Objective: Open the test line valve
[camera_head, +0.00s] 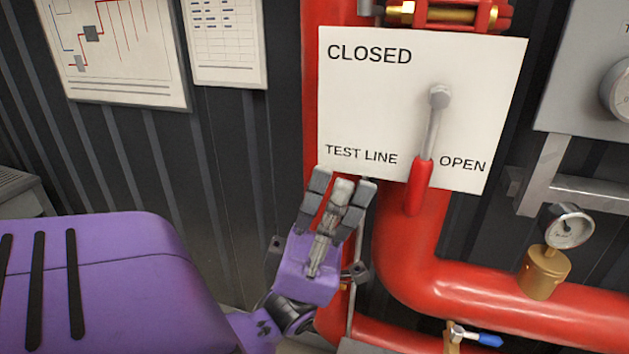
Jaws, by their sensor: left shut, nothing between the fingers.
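The test line valve has a lever with a grey metal shank and a red handle (419,185). The lever turns about a round hub at its top and hangs down, leaning slightly left at the bottom, just left of the word OPEN. Behind it is a white sign plate (375,105) reading CLOSED at upper left, TEST LINE at lower left and OPEN at lower right. My left gripper (344,190) is shut and empty, pointing up below the words TEST LINE. It is left of the red handle, with a gap between them. My right gripper is not in view.
A thick red pipe (480,290) bends below the sign and runs right. It carries a brass fitting with a gauge (568,226). A small blue-handled valve (488,339) is at the bottom. A grey panel (590,75) is at right. Papers (115,50) hang on the dark ribbed wall.

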